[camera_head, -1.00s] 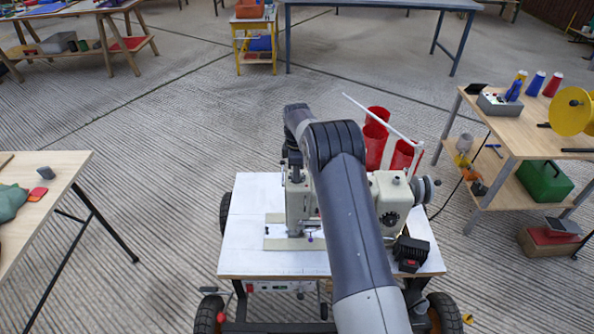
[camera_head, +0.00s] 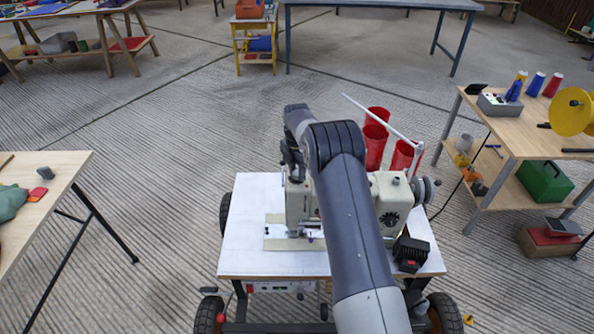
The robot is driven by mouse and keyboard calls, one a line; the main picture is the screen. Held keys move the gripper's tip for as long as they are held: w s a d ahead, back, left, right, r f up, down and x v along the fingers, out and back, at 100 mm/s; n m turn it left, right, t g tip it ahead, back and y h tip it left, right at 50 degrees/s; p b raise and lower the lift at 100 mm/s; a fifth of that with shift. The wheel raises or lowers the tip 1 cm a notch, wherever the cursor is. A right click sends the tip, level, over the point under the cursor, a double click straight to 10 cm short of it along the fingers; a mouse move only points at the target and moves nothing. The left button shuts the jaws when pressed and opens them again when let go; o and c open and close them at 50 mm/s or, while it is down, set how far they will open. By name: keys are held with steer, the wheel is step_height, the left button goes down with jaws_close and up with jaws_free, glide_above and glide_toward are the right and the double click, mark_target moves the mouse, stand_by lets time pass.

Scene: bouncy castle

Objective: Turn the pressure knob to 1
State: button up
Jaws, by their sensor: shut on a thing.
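A cream sewing machine (camera_head: 385,190) stands on a white-topped wheeled table (camera_head: 245,215). My arm crosses in front of it and hides much of its middle. My gripper (camera_head: 293,172), dark and small in view, points down at the top of the machine's left head (camera_head: 299,205). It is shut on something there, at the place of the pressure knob. The knob itself is hidden by the gripper and wrist, so its setting cannot be read. A dark round dial (camera_head: 390,219) shows on the machine's front, right of my arm, apart from the gripper.
Red thread cones (camera_head: 376,150) and a white slanted rod (camera_head: 375,116) stand close behind the machine. A black box (camera_head: 411,252) sits at the table's right front. A wooden bench (camera_head: 530,135) stands right, another table (camera_head: 50,175) left. The floor between is clear.

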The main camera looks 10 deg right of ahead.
mark_target(297, 172)
steer(key=shift+n, duration=0.4)
steer(key=o, duration=1)
step_height(297, 172, up, 11)
steer(key=shift+f, duration=0.1)
stand_by(0.3)
step_height(297, 172, down, 11)
steer(key=shift+r, duration=0.1)
stand_by(0.4)
